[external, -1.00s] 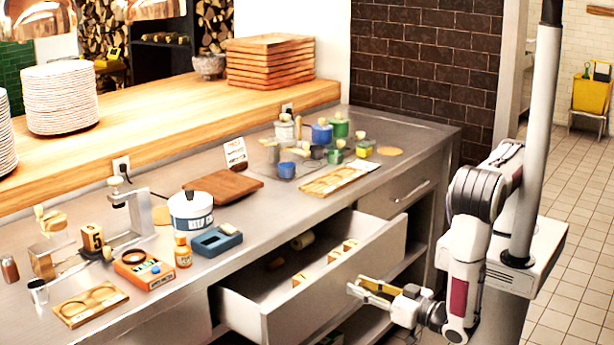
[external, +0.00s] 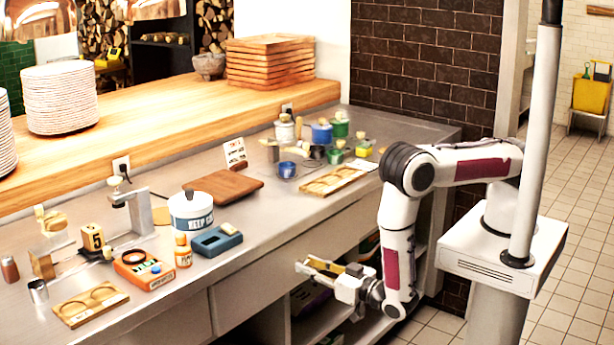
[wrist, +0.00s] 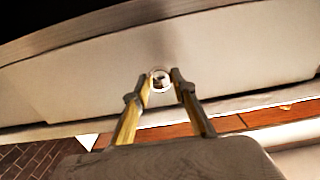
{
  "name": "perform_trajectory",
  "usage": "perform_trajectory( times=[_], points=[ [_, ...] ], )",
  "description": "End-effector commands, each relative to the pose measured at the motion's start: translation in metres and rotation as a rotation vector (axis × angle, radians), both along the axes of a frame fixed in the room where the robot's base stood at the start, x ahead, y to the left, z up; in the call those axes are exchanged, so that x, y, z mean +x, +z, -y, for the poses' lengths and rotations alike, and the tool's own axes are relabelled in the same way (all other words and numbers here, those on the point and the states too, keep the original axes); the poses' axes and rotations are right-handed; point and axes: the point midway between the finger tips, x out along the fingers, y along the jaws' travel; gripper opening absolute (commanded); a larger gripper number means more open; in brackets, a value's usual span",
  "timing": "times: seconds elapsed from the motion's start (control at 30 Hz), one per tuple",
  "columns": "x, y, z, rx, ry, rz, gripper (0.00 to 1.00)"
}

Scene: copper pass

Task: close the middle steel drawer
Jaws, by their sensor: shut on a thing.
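The middle steel drawer (external: 262,283) is in the counter front in the external view. Its front panel looks flush with the counter, and its inside is hidden. My gripper (external: 306,267) is at this panel, reaching in from the right. In the wrist view my gripper's two yellowish fingers (wrist: 161,88) stand on either side of a small round metal handle part (wrist: 160,77) on the pale drawer front (wrist: 90,85). The fingers are shut on the handle.
Open shelves (external: 325,315) lie below the drawer. The counter top holds a white pot (external: 190,214), a blue box (external: 216,241), a wooden board (external: 222,187) and several small containers. A brick wall (external: 425,70) stands behind my arm.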

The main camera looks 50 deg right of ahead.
Motion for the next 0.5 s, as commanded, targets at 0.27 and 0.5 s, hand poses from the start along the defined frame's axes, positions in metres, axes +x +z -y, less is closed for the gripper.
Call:
perform_trajectory(
  times=[0.27,0.5],
  points=[
    [0.019,0.000,0.001,0.000,-0.002,0.000,0.00],
    [0.022,0.000,0.000,0.002,-0.003,0.000,0.00]
  ],
)
